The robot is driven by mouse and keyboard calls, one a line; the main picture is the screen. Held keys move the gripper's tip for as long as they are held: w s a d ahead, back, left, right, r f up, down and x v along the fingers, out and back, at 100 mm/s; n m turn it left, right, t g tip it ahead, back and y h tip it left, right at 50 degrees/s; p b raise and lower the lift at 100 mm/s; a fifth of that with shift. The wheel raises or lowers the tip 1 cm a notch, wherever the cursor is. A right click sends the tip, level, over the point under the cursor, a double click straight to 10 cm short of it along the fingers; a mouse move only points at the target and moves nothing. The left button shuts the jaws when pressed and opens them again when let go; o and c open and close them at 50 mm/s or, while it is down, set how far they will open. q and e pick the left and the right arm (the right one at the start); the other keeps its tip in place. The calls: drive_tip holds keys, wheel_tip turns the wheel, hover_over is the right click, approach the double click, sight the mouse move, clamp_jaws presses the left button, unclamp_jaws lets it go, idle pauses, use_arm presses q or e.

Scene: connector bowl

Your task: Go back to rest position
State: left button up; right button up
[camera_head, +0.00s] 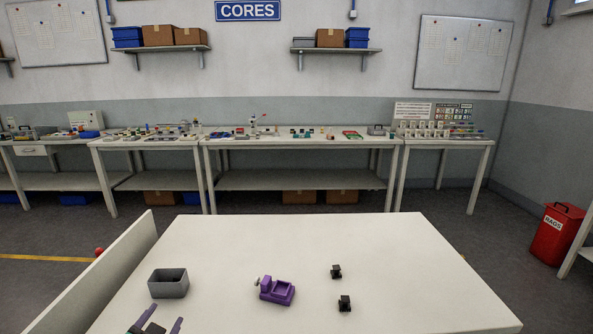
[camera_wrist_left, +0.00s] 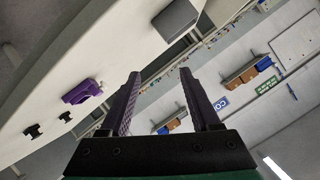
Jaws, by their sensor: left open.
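My left gripper (camera_head: 161,323) shows at the bottom left of the head view, over the near part of the white table (camera_head: 230,238). Its two purple fingers stand apart with nothing between them, as the left wrist view (camera_wrist_left: 158,103) also shows. A grey open bin (camera_head: 169,284) stands on the table just beyond it. A purple fixture (camera_head: 276,290) sits near the table's middle; it also shows in the left wrist view (camera_wrist_left: 82,92). Two small black connectors (camera_head: 336,271) (camera_head: 345,303) lie to its right, apart from each other. My right gripper is not in view.
A low white panel (camera_head: 110,270) runs along the table's left edge. The table's far part and right side are clear. Beyond a floor gap, benches (camera_head: 300,142) with many small parts line the wall. A red bin (camera_head: 556,235) stands at the far right.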

use_arm(q)
drive_tip(key=s+d+f+n+g+h, duration=0.25)
drive_tip(key=s+f+g, duration=0.25)
drive_tip(key=s+f, duration=0.35)
drive_tip(key=s+d+f+n+g+h, duration=0.1)
drive_tip(key=s+d+f+g, duration=0.3)
drive_tip(key=s+f, duration=0.45)
drive_tip(key=s+a+f+g, duration=0.1)
drive_tip(key=s+f, duration=0.1)
drive_tip(key=f, duration=0.9)
drive_tip(key=s+a+f+g, duration=0.1)
drive_tip(key=s+f, duration=0.1)
drive_tip(key=f, duration=1)
drive_tip(key=s+a+f+g, duration=0.1)
drive_tip(key=s+a+f, duration=0.1)
drive_tip(key=s+f, duration=1)
drive_tip(key=s+m, duration=0.1)
drive_tip(key=s, duration=0.2)
drive_tip(key=shift+s+a+f+y, duration=0.3)
drive_tip(key=shift+a+y, duration=0.05)
